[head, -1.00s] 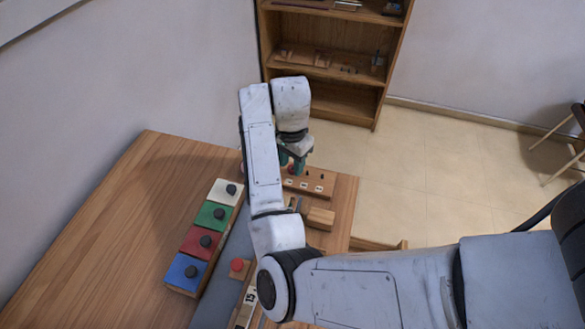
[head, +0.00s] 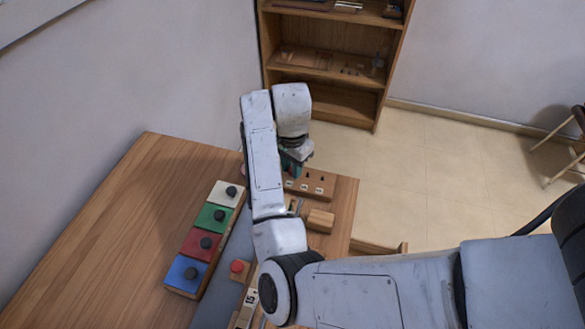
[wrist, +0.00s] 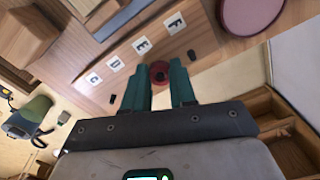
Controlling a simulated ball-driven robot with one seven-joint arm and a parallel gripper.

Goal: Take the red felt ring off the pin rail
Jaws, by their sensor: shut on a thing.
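The red felt ring (wrist: 160,73) shows in the wrist view between my two teal fingertips, with a dark centre. My gripper (wrist: 161,80) is shut on it. The pin rail (wrist: 125,78) is a wooden bar with white tags C, D, E and F and dark pins. The ring is level with tag E; I cannot tell how far down its pin it sits. In the head view my gripper (head: 291,168) is at the left part of the pin rail (head: 311,184), and the ring is mostly hidden by the fingers.
A row of white, green, red and blue blocks with dark knobs (head: 205,243) lies on the table (head: 110,225). A red button (head: 237,266) and a small wooden block (head: 320,220) are nearer. A wooden shelf (head: 335,65) stands behind. The table's left part is clear.

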